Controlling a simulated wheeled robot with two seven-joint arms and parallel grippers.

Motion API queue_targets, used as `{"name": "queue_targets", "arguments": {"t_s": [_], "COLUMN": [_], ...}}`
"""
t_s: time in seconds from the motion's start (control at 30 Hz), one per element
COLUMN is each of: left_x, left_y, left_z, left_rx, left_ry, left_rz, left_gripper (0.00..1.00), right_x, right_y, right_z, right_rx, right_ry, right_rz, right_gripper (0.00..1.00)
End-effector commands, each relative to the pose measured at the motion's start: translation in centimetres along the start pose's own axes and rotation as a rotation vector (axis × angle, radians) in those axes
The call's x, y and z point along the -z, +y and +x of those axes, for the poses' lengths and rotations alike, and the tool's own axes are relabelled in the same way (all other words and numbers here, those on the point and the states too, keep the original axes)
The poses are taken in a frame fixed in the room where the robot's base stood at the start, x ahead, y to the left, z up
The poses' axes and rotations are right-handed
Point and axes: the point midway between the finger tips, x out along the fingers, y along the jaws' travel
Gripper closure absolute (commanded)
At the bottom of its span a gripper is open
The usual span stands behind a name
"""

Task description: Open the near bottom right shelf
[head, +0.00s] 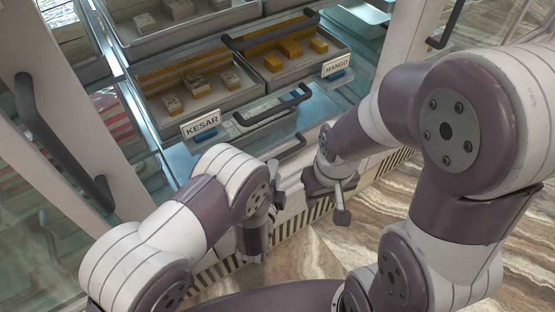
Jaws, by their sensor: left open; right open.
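The counter's shelves stack at the upper middle. A shelf holds two trays of yellow sweets, labelled KESAR (201,124) and MANGO (337,66). A dark handle (273,108) shows in front of these trays, and a lower dark handle (291,149) sits beneath it, partly hidden by my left arm. Another dark handle (270,31) crosses above the trays. My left gripper (262,224) is open, low in front of the counter, partly hidden by its own wrist. My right gripper (336,198) is open, right of the lower handle and apart from it. Neither gripper holds anything visible.
A white door frame with a long dark handle (60,140) stands at the left. Another door handle (446,24) shows at the upper right. A slotted vent (292,222) runs along the counter's base. Brown marble floor (325,257) lies open in front.

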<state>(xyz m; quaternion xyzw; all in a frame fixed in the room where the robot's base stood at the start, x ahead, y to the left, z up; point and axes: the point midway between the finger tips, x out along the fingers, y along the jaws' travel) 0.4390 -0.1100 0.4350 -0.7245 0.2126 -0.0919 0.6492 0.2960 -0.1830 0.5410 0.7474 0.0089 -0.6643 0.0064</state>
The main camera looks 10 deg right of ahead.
Motion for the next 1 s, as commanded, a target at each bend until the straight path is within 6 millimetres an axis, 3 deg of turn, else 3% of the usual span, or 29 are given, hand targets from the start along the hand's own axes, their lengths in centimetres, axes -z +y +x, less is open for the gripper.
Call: {"name": "queue_targets", "arguments": {"t_s": [0.03,0.1,0.3,0.63,0.77,1.0], "left_x": [-0.2,-0.1,0.0,0.0,0.0,0.1], "left_y": [0.6,0.6,0.3,0.0,0.0,0.0], "left_z": [1.4,3.0,6.0,6.5,6.5,6.4], "left_rx": [0.004,0.004,0.000,-0.001,-0.001,-0.002], "left_ry": [-0.002,0.000,0.000,0.001,0.001,0.001], "left_rz": [-0.002,-0.002,-0.002,-0.001,-0.001,-0.001], "left_gripper": [0.59,0.59,0.59,0.59,1.00,1.00], "right_x": [-0.2,-0.2,-0.4,-0.4,-0.4,-0.3], "right_y": [0.0,0.0,0.0,0.0,0.0,0.0], "right_z": [1.3,2.0,3.1,3.1,3.1,3.0], "right_rx": [0.000,0.000,0.000,0.000,0.000,0.000], "right_ry": [0.000,0.000,0.000,0.000,0.000,0.000], "right_rz": [0.000,0.000,0.000,0.000,0.000,0.000], "right_gripper": [0.57,0.57,0.57,0.57,0.57,0.57]}}
